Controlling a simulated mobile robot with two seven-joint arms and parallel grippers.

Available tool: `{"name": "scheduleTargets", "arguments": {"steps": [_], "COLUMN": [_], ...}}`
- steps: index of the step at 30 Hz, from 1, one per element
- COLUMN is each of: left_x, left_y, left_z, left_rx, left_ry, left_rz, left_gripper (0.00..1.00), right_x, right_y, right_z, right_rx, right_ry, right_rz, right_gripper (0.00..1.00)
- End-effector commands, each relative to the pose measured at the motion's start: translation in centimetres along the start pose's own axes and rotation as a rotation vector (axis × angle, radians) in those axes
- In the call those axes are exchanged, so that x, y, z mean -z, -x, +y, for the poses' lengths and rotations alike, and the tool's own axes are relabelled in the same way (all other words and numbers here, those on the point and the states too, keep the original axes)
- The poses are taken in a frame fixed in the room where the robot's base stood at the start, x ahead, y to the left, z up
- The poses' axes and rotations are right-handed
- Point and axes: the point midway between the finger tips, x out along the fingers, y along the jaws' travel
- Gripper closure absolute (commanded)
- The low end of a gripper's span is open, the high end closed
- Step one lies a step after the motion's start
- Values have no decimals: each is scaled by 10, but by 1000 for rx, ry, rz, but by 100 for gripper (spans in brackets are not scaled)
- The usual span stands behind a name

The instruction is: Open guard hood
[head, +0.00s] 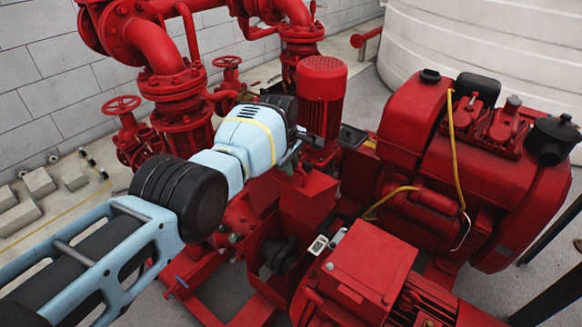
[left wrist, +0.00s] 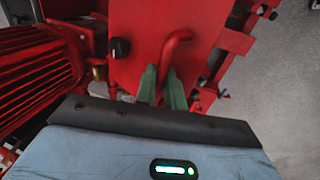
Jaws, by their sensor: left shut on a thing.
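The guard hood (head: 312,208) is a red sheet-metal cover in the middle of the pumpset, just below and right of my left wrist in the head view. In the left wrist view its flat red face (left wrist: 145,25) carries a curved red handle (left wrist: 178,40). My left gripper (left wrist: 162,88) has its two green fingers on either side of this handle and is shut on it. In the head view the wrist hides most of the handle and fingers. A dark round part (head: 280,256) shows in the red frame below the hood. My right gripper is not in view.
A red engine (head: 480,170) stands at the right, and a red motor (head: 322,95) stands upright behind the hood. Red pipes and valve wheels (head: 120,105) crowd the back left. A red box (head: 368,262) sits close in front. Grey floor shows beyond the frame.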

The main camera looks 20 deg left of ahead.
Motion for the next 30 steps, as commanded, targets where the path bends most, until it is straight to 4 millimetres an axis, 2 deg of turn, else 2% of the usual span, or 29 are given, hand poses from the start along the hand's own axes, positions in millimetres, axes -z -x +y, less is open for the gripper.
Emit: {"name": "scheduleTargets", "arguments": {"steps": [2, 3, 8, 20, 30], "left_x": [-2, -2, -1, 0, 0], "left_y": [3, 4, 4, 10, 51], "left_z": [3, 4, 4, 4, 6], "left_rx": [-8, -9, -10, -10, -16], "left_ry": [1, 1, 0, 0, 0], "left_rz": [-3, -3, -2, 0, 1], "left_gripper": [100, 88, 68, 68, 68], "right_x": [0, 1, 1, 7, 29], "right_y": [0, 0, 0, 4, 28], "right_z": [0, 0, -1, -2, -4], "right_rx": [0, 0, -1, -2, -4], "right_ry": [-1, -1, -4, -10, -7], "right_rz": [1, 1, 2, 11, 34], "right_gripper": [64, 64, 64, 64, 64]}}
